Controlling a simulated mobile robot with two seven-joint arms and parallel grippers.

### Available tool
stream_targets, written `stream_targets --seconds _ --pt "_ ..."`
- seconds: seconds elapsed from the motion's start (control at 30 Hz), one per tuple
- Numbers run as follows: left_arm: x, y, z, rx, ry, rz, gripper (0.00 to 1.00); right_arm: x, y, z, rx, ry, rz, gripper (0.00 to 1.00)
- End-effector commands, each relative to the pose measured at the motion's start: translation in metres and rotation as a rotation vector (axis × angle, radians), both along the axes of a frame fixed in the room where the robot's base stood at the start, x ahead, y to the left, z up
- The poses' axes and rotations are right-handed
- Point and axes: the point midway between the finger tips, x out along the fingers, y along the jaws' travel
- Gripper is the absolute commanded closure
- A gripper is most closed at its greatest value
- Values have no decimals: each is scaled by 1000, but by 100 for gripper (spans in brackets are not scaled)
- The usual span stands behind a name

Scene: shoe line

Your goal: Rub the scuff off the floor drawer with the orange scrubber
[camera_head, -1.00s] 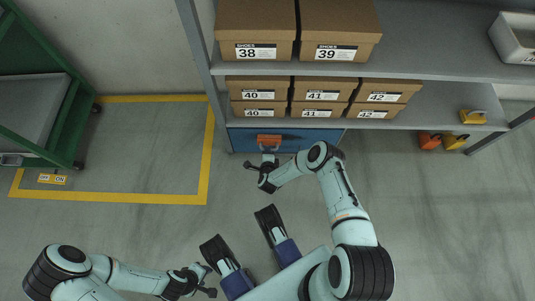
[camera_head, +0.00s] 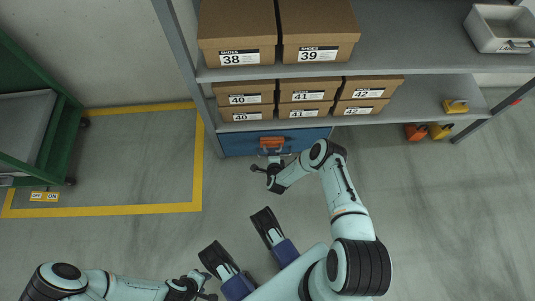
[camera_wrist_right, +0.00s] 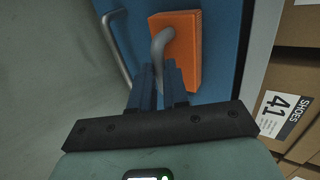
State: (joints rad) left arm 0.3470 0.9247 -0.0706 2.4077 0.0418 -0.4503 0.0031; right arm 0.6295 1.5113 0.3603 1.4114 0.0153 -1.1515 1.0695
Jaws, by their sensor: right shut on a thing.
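The orange scrubber (camera_head: 271,141) lies against the blue floor drawer (camera_head: 240,143) under the lowest shelf. In the right wrist view the scrubber (camera_wrist_right: 186,52) is a flat orange block with a curved grey handle, on the blue panel (camera_wrist_right: 221,60). My right gripper (camera_wrist_right: 159,78) is shut on that handle; in the head view the gripper (camera_head: 274,161) is just in front of the drawer. I see no scuff; the scrubber covers part of the panel. My left gripper (camera_head: 204,287) is low in the head view, away from the drawer; its jaws are unclear.
Shoe boxes (camera_head: 236,32) fill the shelves above the drawer. A grey bar handle (camera_wrist_right: 117,52) stands beside the scrubber. A green cart (camera_head: 40,150) and yellow floor lines (camera_head: 110,209) are left. Floor between is clear.

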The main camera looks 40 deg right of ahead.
Motion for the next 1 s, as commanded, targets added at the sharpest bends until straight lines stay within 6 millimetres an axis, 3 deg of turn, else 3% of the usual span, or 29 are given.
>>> stream_targets --seconds 0.6,1.0 --pt "-1 0 8 0 -1 0 57 -20 -39 3 -9 -5 -6 100" --pt "-1 0 10 0 -2 0 57 -32 -54 2 -7 -4 -5 100"
